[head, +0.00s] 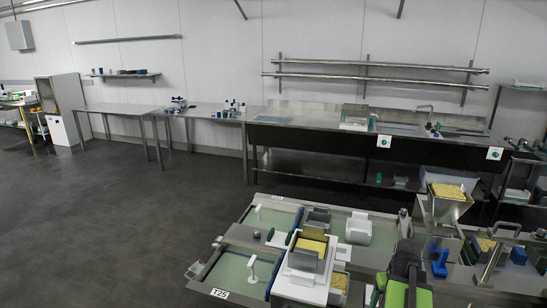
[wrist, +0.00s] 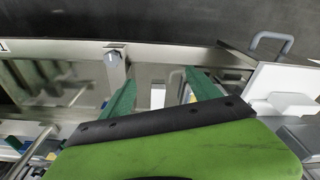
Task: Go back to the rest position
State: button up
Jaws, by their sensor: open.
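My gripper (wrist: 160,80) shows in the wrist view as two green fingers spread apart beyond the green and black housing. It is open, with nothing held between the fingers. Beyond and between the fingers are a steel surface and a small white piece, apparently farther off. In the head view my green and black arm (head: 405,277) stands at the lower right, over the front workbench. The fingers cannot be made out clearly there.
The front workbench (head: 232,276) carries a scale-like white unit (head: 300,284), a white container (head: 358,229), and a steel hopper (head: 447,204) with yellow grains. In the wrist view a grey handle (wrist: 272,40) and white block (wrist: 285,80) are at right. Open floor (head: 120,220) lies left.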

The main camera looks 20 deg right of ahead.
jog(key=w+a+n, duration=0.2)
jog(key=w+a, duration=0.4)
jog(key=a, duration=0.6)
jog(key=w+a+n, duration=0.3)
jog(key=w+a, duration=0.2)
jog(key=a, duration=0.6)
jog(key=a+r+m+g+p, duration=0.1)
jog(key=a, duration=1.5)
jog(key=shift+s, duration=0.45)
jog(key=shift+a, duration=0.1)
jog(key=shift+c, duration=0.3)
